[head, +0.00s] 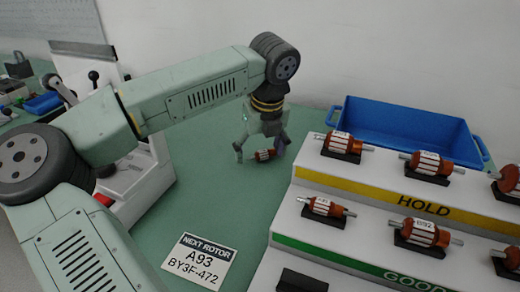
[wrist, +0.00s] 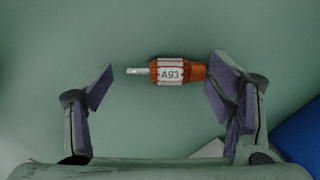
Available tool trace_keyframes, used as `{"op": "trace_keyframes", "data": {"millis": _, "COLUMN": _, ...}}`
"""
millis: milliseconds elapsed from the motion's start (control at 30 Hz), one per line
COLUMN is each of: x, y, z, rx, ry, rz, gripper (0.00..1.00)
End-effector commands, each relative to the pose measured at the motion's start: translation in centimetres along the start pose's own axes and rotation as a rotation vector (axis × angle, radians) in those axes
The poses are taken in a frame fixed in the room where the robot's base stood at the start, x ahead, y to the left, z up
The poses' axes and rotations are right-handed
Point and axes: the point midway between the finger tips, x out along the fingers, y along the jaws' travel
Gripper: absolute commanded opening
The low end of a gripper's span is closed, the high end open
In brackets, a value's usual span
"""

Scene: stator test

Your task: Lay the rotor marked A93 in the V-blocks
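The rotor marked A93 (wrist: 178,72) has an orange and white body and a silver shaft. It lies on the green table, and in the head view the rotor (head: 264,155) shows between my gripper's fingers. My gripper (head: 260,152) points down over it. In the wrist view my gripper (wrist: 158,88) is open, with purple pads on both sides of the rotor. I cannot make out the V-blocks for sure; my arm hides part of the left side.
A stepped white rack (head: 372,188) at right holds several rotors on black rests, with HOLD and GOOD rows. One black rest (head: 302,281) is empty. A blue bin (head: 400,128) stands behind. A white machine (head: 140,180) is at left. A NEXT ROTOR A93 card (head: 199,262) lies in front.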

Motion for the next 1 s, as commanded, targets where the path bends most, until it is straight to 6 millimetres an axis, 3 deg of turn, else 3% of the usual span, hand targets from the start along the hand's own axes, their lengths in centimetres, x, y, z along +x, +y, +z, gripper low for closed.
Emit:
{"op": "trace_keyframes", "data": {"millis": 467, "x": -0.8, "y": 0.0, "z": 0.1, "rx": 0.000, "ry": -0.002, "rz": 0.000, "gripper": 0.80}}
{"op": "trace_keyframes", "data": {"millis": 1000, "x": -11.0, "y": 0.0, "z": 0.1, "rx": -0.002, "ry": -0.002, "rz": 0.000, "gripper": 0.80}}
